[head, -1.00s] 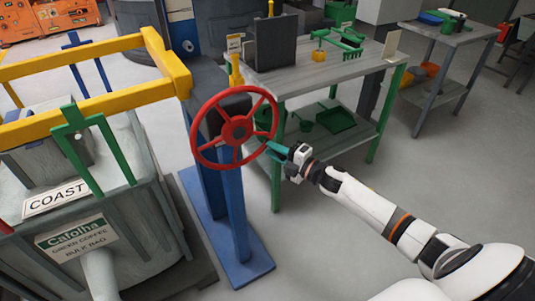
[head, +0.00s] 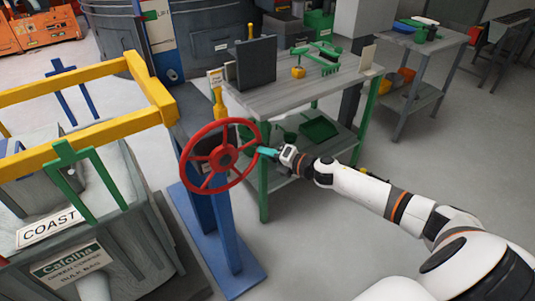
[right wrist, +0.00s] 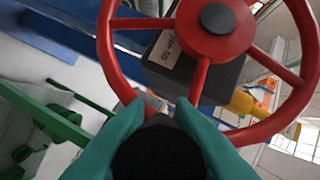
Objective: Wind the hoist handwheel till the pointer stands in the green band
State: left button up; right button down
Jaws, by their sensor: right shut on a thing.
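The red handwheel (head: 220,157) stands upright on a blue post (head: 222,225) in the middle of the head view. Its hub and spokes (right wrist: 201,70) fill the top of the right wrist view. My right gripper (head: 266,152) is at the right side of the rim. In the right wrist view its teal fingers (right wrist: 157,110) are shut on the rim, and the gripped part is mostly hidden between them. I cannot make out the pointer or the green band in either view. My left gripper is not in view.
The floor at the lower right is open beside my right arm.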

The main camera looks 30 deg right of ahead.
jog(key=shift+w+r, duration=0.15)
jog(key=shift+r, duration=0.35)
jog(key=c, duration=1.3)
grip_release()
jog(key=shift+o, duration=0.2)
jog(key=shift+a+f, duration=0.15)
jog(key=shift+s+d+f, duration=0.15)
jog(key=shift+s+d, duration=0.05)
jog(key=shift+s, duration=0.2)
jog(key=b+v, duration=0.2)
jog(key=v, duration=0.9)
jog(key=shift+r, duration=0.25)
jog(key=shift+s, duration=0.15)
